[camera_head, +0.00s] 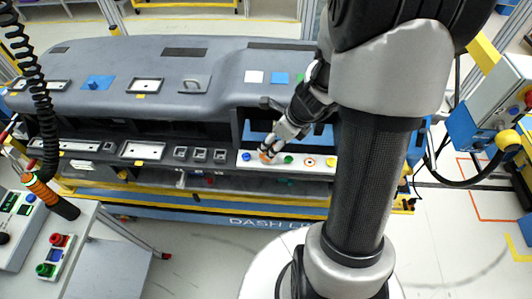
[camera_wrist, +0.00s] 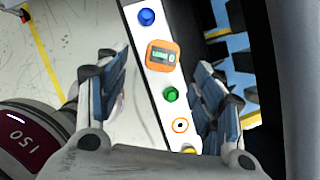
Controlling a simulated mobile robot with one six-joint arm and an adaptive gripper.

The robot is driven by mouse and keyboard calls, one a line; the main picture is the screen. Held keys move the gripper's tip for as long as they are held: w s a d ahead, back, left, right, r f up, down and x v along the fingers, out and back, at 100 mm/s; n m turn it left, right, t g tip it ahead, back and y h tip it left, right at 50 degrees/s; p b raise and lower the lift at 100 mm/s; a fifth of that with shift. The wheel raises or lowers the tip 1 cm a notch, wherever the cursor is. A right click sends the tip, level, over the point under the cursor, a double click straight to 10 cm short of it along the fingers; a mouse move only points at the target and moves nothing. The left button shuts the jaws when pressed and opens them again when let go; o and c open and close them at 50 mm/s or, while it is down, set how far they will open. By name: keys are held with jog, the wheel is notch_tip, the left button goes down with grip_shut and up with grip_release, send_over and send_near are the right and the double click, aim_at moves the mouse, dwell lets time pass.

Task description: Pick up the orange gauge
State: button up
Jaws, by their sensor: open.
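The orange gauge (camera_wrist: 163,56) is a small orange block with a lit green display. It sits on a white strip (camera_wrist: 150,100) between a blue button (camera_wrist: 147,17) and a green button (camera_wrist: 171,94). My gripper (camera_wrist: 152,82) is open, with its two fingers on either side of the strip and nothing between them in its grasp. In the head view my gripper (camera_head: 266,154) is over the strip at the gauge, which shows as a small orange patch (camera_head: 266,158) partly hidden by the fingers. I cannot tell whether the fingers touch it.
An orange-ringed white disc (camera_wrist: 180,125) and a yellow button (camera_wrist: 190,150) lie further along the strip. The grey dashboard (camera_head: 150,65) rises behind. A hand tool (camera_head: 52,196) hangs on a coiled cable at left. A control box (camera_head: 495,95) stands at right.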

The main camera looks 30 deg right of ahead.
aim_at(269, 148)
jog(key=b+x, duration=0.3)
jog(key=x, duration=0.5)
jog(key=shift+d+f+b, duration=0.15)
jog(key=shift+d+b, duration=0.05)
jog(key=shift+b, duration=0.1)
jog(key=shift+c, duration=0.4)
jog(key=c, duration=1.2)
jog(key=shift+o, duration=0.2)
